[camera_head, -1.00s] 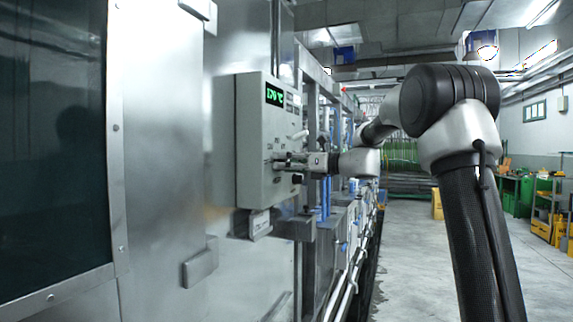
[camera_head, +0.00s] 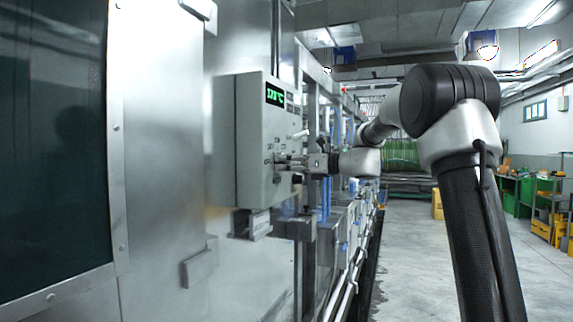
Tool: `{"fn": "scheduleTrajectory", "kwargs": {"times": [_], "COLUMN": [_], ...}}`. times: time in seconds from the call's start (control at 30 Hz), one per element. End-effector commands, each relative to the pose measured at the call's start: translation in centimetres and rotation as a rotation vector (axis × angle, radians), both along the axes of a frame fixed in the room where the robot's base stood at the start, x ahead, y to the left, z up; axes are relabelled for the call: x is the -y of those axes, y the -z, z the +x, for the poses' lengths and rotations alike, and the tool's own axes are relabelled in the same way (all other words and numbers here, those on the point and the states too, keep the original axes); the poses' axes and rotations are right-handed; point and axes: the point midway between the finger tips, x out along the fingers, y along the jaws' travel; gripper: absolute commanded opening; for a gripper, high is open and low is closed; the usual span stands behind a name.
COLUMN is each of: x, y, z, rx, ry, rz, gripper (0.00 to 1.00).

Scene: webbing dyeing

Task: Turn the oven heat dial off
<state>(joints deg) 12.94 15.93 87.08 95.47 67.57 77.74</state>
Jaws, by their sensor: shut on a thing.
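The control box (camera_head: 254,150) is a grey panel on the side of the steel oven (camera_head: 165,150), with a green display (camera_head: 275,95) at its top. The display reads about 170 °C; its last digit is hard to read. My gripper (camera_head: 290,160) is at the lower middle of the box's front face. It is shut on the heat dial, which is mostly hidden by the fingers at this angle. Small marks around the dial are too small to read.
A light-coloured switch lever (camera_head: 300,134) sticks out above my gripper, and a dark knob (camera_head: 297,179) sits just below it. Pipes and steel frames run along the machine behind.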

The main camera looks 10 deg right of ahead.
Motion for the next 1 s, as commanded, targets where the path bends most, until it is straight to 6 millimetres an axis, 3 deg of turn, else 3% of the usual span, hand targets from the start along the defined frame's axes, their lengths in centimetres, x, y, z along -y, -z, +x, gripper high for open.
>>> {"fn": "scheduleTrajectory", "kwargs": {"times": [1.0], "x": [0.07], "y": [-0.01], "z": [0.06], "rx": [0.769], "ry": [0.0], "rz": [-0.56], "gripper": [0.21]}}
